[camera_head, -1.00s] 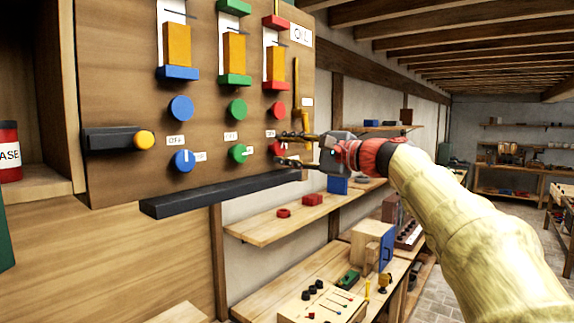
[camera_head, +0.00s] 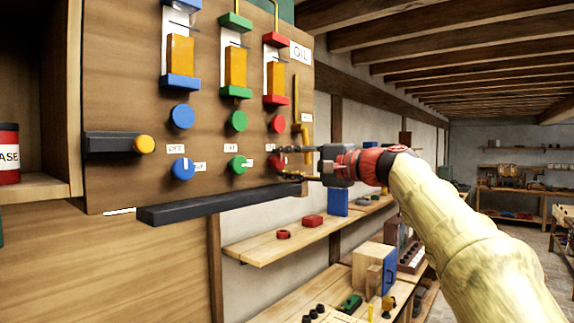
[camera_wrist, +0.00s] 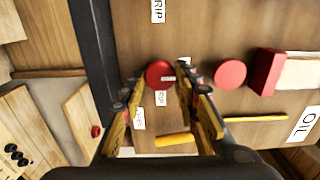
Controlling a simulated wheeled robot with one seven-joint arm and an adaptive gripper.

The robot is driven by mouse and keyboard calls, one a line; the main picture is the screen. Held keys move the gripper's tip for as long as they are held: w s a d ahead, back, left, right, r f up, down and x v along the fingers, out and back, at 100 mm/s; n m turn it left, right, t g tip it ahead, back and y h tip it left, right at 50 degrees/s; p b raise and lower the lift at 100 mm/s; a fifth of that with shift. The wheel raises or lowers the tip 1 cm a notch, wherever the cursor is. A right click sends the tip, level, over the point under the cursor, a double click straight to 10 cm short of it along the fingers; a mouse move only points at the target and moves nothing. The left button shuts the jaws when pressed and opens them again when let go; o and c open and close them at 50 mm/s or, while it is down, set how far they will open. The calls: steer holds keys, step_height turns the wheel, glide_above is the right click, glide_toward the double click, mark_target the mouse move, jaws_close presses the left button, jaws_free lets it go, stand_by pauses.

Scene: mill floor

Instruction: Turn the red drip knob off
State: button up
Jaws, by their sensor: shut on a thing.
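The red drip knob (camera_wrist: 157,73) is the lower round red knob on the wooden panel. In the wrist view it sits between my two fingertips, with a short white mark on its face running along the picture's width. In the head view my gripper (camera_head: 284,163) reaches it from the right, one finger above and one below, and only part of the knob (camera_head: 273,162) shows. My gripper also shows in the wrist view (camera_wrist: 157,82), shut on the knob. A small label partly reading DRIP (camera_wrist: 160,98) is beside the knob; another label near it is too small to read surely.
An upper red knob (camera_head: 277,124) sits above, under a red-framed amber gauge (camera_head: 276,79). Green (camera_head: 237,165) and blue knobs (camera_head: 182,169) stand to the left. A black ledge (camera_head: 215,205) juts out below. A yellow lever (camera_head: 307,133) is close on the right.

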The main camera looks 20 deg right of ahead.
steer(key=o, duration=1.1)
steer(key=shift+c, duration=0.2)
steer(key=shift+o, duration=0.4)
steer(key=v, duration=1.2)
steer(key=shift+w, duration=0.1)
